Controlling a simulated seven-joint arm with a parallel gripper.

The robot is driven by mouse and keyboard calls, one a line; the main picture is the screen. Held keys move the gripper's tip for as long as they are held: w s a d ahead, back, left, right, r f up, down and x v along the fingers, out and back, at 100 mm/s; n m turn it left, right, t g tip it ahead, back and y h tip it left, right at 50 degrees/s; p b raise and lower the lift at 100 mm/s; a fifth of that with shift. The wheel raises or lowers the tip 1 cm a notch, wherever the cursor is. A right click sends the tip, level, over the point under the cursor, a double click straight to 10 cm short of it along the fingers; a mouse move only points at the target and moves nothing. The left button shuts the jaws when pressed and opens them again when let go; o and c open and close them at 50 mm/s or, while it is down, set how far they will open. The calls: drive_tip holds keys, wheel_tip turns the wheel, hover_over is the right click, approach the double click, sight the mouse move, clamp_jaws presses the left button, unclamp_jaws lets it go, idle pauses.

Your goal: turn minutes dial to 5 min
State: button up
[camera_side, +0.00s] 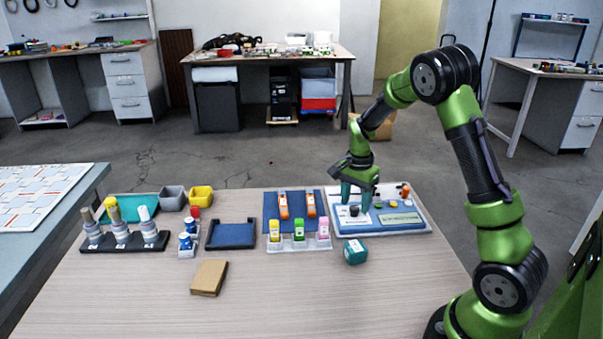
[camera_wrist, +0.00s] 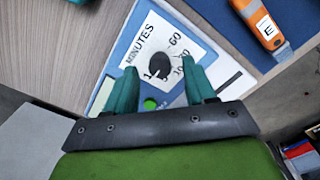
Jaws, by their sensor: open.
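The minutes dial (camera_wrist: 160,65) is a dark knob on a white label marked MINUTES, with 1, 10 and 60 readable around it. The label is on a blue panel (camera_side: 405,208) at the right of the table. My gripper (camera_wrist: 160,80) is over the panel with its teal fingers open, one on each side of the dial in the wrist view. In the side view my gripper (camera_side: 359,198) points down at the panel's left part, beside a dark knob (camera_side: 354,211). I cannot tell whether the fingers touch the dial. The dial's exact pointer setting is unclear.
A green button (camera_wrist: 150,103) sits near the dial. A teal block (camera_side: 355,251) stands in front of the panel. Left of it are a rack of colored blocks (camera_side: 300,245) and orange tools (camera_side: 283,205). The table front is mostly clear, apart from a brown box (camera_side: 209,278).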

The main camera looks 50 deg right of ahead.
drive_tip(key=shift+f, duration=0.45)
drive_tip(key=shift+c, duration=0.3)
clamp_jaws()
drive_tip(key=shift+n, duration=0.3)
drive_tip(key=n, duration=0.4)
drive_tip(key=shift+r+n, duration=0.1)
drive_tip(key=shift+n, duration=1.9)
